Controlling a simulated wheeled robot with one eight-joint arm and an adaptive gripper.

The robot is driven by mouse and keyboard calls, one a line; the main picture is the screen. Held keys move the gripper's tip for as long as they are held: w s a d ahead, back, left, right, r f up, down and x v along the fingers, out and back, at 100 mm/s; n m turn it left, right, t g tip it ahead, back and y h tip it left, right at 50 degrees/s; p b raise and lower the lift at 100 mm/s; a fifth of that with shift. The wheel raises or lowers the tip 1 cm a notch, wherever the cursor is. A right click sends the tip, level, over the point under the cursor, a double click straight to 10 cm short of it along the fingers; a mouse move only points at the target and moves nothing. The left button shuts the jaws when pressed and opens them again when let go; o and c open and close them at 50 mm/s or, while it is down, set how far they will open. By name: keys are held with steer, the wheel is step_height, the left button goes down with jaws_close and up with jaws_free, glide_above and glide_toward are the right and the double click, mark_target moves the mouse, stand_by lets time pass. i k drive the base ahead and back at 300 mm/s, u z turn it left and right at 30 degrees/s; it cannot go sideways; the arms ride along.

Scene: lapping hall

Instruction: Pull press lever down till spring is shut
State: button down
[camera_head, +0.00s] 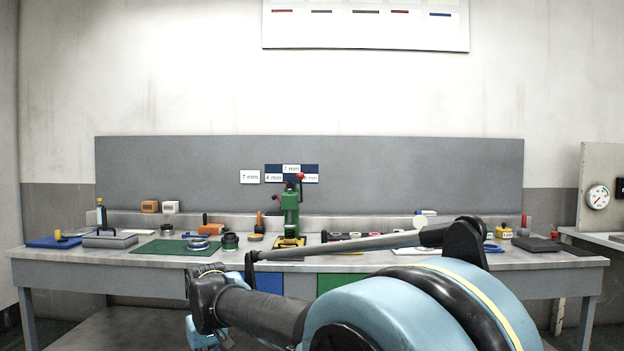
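The green press (290,214) stands upright on the workbench near the middle of the head view. Its base has yellow and black markings. A lever with a red ball knob (300,176) is raised at the top of the press, in front of the wall cards. The spring is too small to make out. My arm reaches in from the lower right, in front of the bench. Its far end bends down out of the picture at the lower left, so my gripper does not show. No part of my arm is seen touching the lever.
The workbench (150,258) spans the view. A green mat (176,247) with rings lies left of the press, a dark ring-shaped part (229,241) close beside it. A row of small rolls (355,236) stands to the right. A pressure gauge (597,197) is at far right.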

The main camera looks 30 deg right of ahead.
mark_target(299, 177)
steer(key=z, duration=0.5)
steer(key=i, duration=0.9)
steer(key=z, duration=0.9)
steer(key=i, duration=0.45)
steer(key=z, duration=0.3)
